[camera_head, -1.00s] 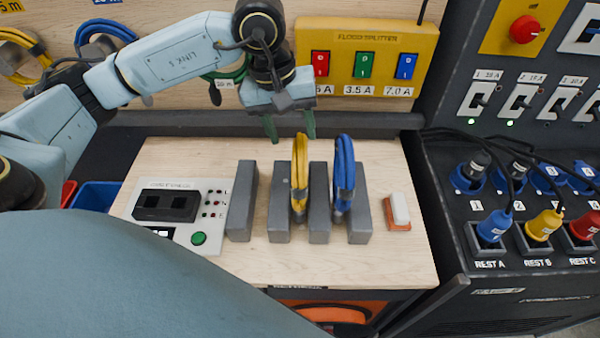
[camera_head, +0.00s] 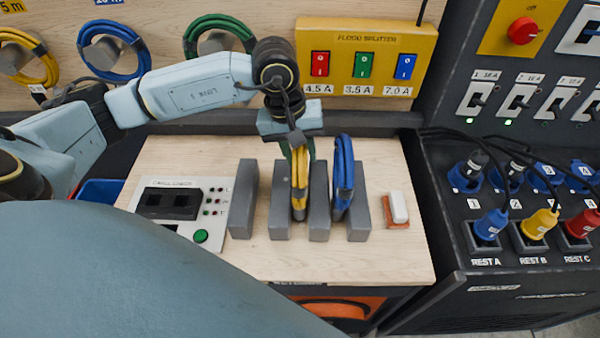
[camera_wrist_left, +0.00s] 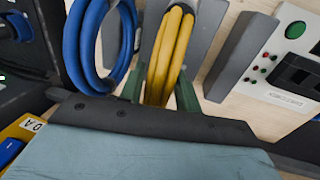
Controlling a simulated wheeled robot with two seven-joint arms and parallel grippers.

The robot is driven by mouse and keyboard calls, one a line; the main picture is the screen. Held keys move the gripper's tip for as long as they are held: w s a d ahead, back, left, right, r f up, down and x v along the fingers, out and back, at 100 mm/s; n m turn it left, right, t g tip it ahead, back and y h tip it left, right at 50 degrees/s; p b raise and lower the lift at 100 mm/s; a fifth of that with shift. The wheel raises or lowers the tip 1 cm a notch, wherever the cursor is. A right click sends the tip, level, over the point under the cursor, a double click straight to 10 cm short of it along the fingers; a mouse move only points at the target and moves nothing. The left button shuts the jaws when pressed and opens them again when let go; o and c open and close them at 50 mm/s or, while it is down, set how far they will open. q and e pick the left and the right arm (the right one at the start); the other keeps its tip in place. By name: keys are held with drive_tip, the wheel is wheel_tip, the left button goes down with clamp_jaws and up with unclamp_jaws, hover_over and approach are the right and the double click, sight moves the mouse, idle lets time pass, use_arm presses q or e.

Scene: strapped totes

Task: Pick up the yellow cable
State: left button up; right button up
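A coiled yellow cable (camera_head: 299,190) stands upright in a slot between grey blocks on the wooden worktop. My left gripper (camera_head: 298,150) is right above it and hides its top in the head view. In the left wrist view the yellow cable (camera_wrist_left: 168,55) runs between the two green fingertips of my left gripper (camera_wrist_left: 160,92). The fingers look apart, one on each side of the cable, and I see no clear grip. My right gripper is not in view.
A coiled blue cable (camera_head: 343,175) stands in the neighbouring slot, close beside. A grey-white panel (camera_head: 180,212) with a green button lies left, and a white and orange block (camera_head: 397,209) right. A yellow splitter box (camera_head: 366,60) and coiled cables are on the back wall.

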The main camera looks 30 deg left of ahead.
use_arm(q)
clamp_jaws()
drive_tip(key=shift+w+r, duration=0.1)
drive_tip(key=shift+r, duration=0.05)
idle(0.9)
